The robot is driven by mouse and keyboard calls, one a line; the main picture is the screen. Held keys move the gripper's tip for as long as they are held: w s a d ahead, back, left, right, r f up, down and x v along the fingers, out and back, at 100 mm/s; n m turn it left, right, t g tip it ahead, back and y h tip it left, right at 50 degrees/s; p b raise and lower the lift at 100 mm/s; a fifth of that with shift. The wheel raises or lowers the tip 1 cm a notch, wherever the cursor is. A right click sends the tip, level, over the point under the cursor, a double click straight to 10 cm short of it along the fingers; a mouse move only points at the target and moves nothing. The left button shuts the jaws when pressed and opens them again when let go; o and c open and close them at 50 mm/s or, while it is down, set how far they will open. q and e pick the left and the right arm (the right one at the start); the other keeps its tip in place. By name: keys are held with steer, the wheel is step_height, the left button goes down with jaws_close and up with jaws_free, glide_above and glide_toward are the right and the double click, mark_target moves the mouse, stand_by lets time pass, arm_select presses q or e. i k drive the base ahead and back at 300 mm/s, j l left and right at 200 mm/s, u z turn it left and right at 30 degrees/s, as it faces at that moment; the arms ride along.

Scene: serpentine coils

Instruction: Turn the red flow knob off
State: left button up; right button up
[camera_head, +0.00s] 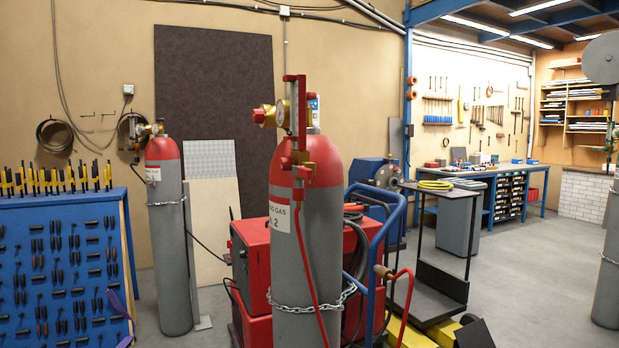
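A grey gas cylinder (308,250) with a red top stands upright in the middle foreground. A brass regulator (283,113) with gauges and a red flow-meter frame (296,120) is mounted at its top. A small red knob-like part (286,163) sits at the left of the brass fitting (302,170) under the flow meter; it looks like the flow knob, but it is too small to tell its setting. A red hose (302,240) hangs from the fitting. Neither of my grippers is in view, and nothing touches the regulator.
A red welding machine (252,260) on a cart with a blue handle (395,215) stands behind the cylinder. A chain (312,306) wraps the cylinder. A second cylinder (170,250) and a blue tool rack (60,265) are at left. Floor (540,290) is clear at right.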

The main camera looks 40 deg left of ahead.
mark_target(285, 164)
steer(key=u, duration=1.2)
